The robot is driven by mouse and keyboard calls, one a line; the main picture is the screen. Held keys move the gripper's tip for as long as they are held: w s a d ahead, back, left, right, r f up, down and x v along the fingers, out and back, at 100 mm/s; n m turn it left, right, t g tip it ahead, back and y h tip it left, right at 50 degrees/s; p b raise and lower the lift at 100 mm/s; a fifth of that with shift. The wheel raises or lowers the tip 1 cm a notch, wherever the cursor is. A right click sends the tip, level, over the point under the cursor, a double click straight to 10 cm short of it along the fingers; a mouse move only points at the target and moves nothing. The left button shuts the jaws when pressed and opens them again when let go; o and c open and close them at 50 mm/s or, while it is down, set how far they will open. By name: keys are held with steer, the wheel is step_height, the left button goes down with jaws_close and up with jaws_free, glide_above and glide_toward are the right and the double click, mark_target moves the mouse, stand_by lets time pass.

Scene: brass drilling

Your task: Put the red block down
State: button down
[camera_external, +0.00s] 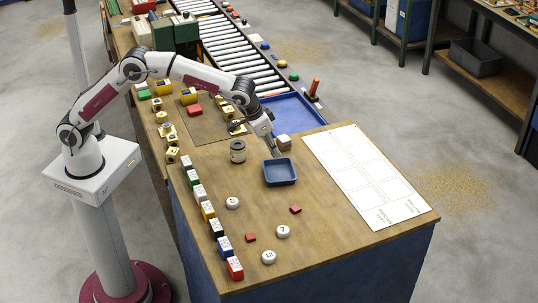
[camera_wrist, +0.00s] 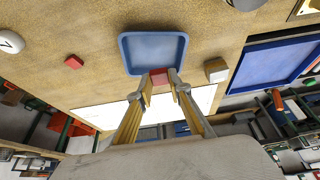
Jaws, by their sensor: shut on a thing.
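My gripper (camera_wrist: 160,88) is shut on a small red block (camera_wrist: 158,75), seen between the fingertips in the wrist view. The block overlaps the near rim of a blue square tray (camera_wrist: 126,50) there; I cannot tell its height above the table. The tray looks empty. In the external view my gripper (camera_external: 276,149) points down just behind the tray (camera_external: 281,182), and the held block cannot be made out. Other small red blocks lie on the table, one right of the tray's front (camera_external: 295,209) and one further forward (camera_external: 250,237).
A wooden-coloured block (camera_external: 284,142) stands close beside my gripper. A grey can (camera_external: 237,151) stands left of the tray. White numbered discs (camera_external: 283,231) lie in front. A row of lettered blocks (camera_external: 208,211) lines the left edge. A white sheet (camera_external: 365,175) lies at right.

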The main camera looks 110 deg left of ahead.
mark_target(277, 174)
steer(key=shift+f, duration=1.55)
steer(key=shift+f, duration=2.5)
steer(key=shift+f, duration=0.1)
steer(key=c, duration=1.8)
jaws_free()
steer(key=shift+c, duration=0.2)
steer(key=v, duration=1.2)
